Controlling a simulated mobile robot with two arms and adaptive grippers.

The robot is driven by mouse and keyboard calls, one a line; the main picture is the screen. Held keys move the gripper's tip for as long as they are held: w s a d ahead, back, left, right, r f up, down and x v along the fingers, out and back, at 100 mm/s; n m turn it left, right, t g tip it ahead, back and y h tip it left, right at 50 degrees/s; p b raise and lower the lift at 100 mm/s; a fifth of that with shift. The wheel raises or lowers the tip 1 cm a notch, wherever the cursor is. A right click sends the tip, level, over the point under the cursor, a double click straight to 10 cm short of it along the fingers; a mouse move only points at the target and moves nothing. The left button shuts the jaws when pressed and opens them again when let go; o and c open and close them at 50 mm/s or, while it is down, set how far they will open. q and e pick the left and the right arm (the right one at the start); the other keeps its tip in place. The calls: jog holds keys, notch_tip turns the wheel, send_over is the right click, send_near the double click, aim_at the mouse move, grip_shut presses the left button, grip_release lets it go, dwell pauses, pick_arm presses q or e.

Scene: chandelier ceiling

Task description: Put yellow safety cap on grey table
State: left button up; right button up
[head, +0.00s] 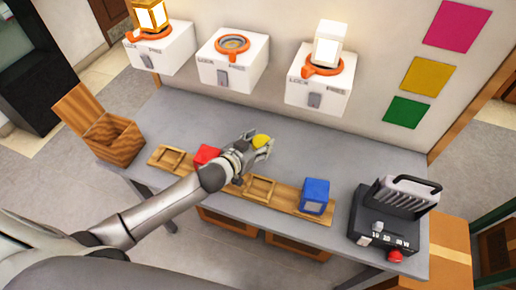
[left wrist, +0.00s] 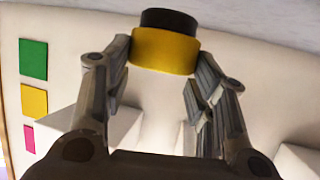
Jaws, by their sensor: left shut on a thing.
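My left gripper (head: 259,146) is shut on the yellow safety cap (head: 262,140) and holds it over the middle of the grey table (head: 308,161). In the left wrist view the cap (left wrist: 166,50) sits between the fingertips of the gripper (left wrist: 165,68), with a black part on its far side. I cannot tell the exact height of the cap above the tabletop. My right gripper is not in view.
A wooden rack (head: 283,195) holds a red block (head: 206,154) and a blue block (head: 315,196). An open wooden box (head: 113,138) stands at the left end. A black device (head: 387,222) stands at the right. White lock boxes (head: 232,71) line the wall behind.

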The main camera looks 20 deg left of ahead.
pick_arm(q)
jog(key=shift+w+a+f, duration=0.1)
jog(key=shift+w+f, duration=0.1)
jog(key=shift+f, duration=1.65)
jog(key=shift+f, duration=0.2)
jog(key=o, duration=0.6)
jog(key=shift+o, duration=0.2)
jog(key=shift+r, duration=0.1)
jog(key=shift+s+r, duration=0.1)
jog(key=shift+r, duration=0.05)
jog(key=shift+v, duration=3.75)
